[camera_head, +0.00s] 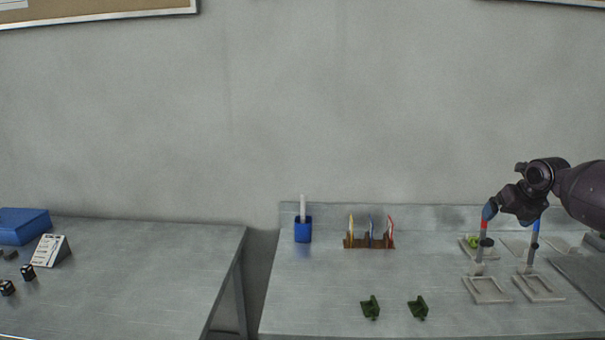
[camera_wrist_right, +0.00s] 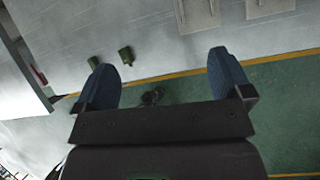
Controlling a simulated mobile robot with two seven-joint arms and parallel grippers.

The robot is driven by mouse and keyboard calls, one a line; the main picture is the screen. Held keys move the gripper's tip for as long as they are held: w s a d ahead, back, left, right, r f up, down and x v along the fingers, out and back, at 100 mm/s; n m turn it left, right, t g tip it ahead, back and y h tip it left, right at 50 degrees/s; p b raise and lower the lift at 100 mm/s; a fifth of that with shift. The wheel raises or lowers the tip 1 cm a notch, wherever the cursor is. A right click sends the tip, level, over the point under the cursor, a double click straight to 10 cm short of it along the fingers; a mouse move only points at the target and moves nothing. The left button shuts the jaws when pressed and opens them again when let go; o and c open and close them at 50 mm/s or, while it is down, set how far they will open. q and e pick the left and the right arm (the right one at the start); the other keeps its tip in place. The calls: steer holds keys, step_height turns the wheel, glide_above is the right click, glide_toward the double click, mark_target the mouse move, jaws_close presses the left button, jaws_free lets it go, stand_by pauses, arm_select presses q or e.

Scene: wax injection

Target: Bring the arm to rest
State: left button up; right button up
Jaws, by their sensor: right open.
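My right arm enters the head view from the right edge. Its dark gripper (camera_head: 507,207) hangs above the right part of the right-hand table, in front of two upright stands. In the right wrist view the gripper (camera_wrist_right: 164,78) has its two blue fingers spread wide, with nothing between them but the view of the table and floor below. My left gripper is not in view.
The stands have a red top (camera_head: 484,228) and a blue top (camera_head: 536,228). Pale square trays (camera_head: 487,299) sit around them. Two green parts (camera_head: 370,307) lie near the front. A blue cup (camera_head: 303,232) and brown rack (camera_head: 369,243) stand behind. Mid-table is clear.

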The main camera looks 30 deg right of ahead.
steer(key=a+f+m+t+b, duration=0.1)
steer(key=a+f+m, duration=0.55)
steer(key=f, duration=0.25)
steer(key=s+a+f+m+t+h+b, duration=0.1)
steer(key=a+f+m+t, duration=0.1)
steer(key=a+f+m, duration=0.45)
steer(key=a+f+m+t+b, duration=0.1)
steer(key=a+f+m, duration=0.3)
steer(key=f+m, duration=0.55)
arm_select(q)
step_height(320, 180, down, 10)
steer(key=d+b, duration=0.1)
steer(key=b, duration=0.6)
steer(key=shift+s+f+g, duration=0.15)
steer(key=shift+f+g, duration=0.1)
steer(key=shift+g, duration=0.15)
arm_select(e)
steer(key=s+a+f+m+y, duration=0.1)
steer(key=a+f, duration=0.5)
steer(key=a, duration=0.6)
steer(key=s+a+f+m+t+y, duration=0.1)
steer(key=a+f, duration=0.5)
steer(key=a, duration=0.6)
steer(key=s+a+f+m+y, duration=0.1)
steer(key=a+f, duration=0.5)
steer(key=a, duration=0.6)
steer(key=shift+s+a+m+t+y, duration=0.15)
steer(key=shift+s+m+t+y, duration=0.4)
steer(key=shift+s, duration=0.55)
